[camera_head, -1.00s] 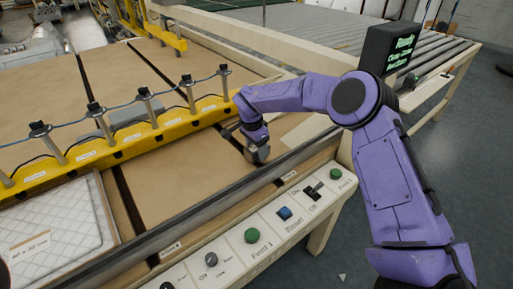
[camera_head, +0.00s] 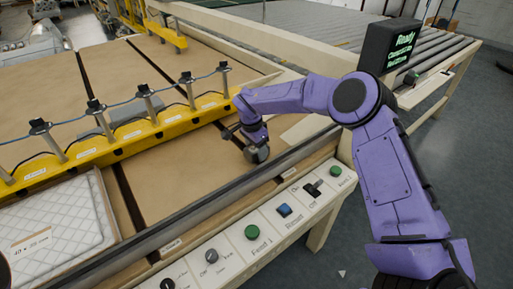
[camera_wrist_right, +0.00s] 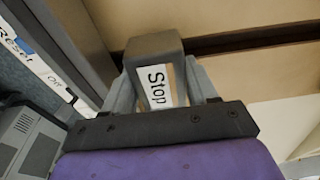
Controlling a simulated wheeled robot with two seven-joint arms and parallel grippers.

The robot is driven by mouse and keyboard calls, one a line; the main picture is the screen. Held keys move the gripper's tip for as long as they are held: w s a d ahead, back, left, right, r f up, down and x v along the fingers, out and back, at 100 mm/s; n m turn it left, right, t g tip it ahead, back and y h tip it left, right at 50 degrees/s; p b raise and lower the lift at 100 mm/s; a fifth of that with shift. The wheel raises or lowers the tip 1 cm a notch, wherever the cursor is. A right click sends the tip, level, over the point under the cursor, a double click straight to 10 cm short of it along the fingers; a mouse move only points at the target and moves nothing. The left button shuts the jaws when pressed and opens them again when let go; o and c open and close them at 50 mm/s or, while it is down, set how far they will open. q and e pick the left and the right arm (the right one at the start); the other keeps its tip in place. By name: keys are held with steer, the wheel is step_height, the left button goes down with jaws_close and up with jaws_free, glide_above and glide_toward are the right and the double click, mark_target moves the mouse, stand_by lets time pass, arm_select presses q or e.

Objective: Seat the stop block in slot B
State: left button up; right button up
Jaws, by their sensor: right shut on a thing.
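My right gripper (camera_head: 256,148) is low over the brown table top (camera_head: 190,170), close to the front rail. In the right wrist view its two grey fingers (camera_wrist_right: 163,92) are shut on the grey stop block (camera_wrist_right: 150,46), which bears a white "Stop" label. A dark slot (camera_wrist_right: 240,40) crosses the table top behind the block in that view. In the head view one dark slot (camera_head: 122,200) runs across the board left of the gripper. Labels on the front rail are too small to read. Whether the block touches the table cannot be told. My left gripper is out of view.
A yellow bar (camera_head: 120,144) with several posts and a cable spans the table behind the gripper. A quilted white pad (camera_head: 50,225) lies at the left. A button panel (camera_head: 255,230) runs along the front, and a dark display (camera_head: 391,47) stands at the right.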

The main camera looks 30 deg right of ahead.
steer(key=shift+f, duration=0.7)
stand_by(1.1)
steer(key=shift+f, duration=0.15)
stand_by(0.3)
steer(key=o, duration=1.5)
steer(key=r, duration=0.3)
steer(key=a+r+b, duration=0.1)
steer(key=r, duration=0.6)
steer(key=shift+s+a+r, duration=0.15)
steer(key=shift+a+r, duration=0.1)
steer(key=shift+a, duration=0.05)
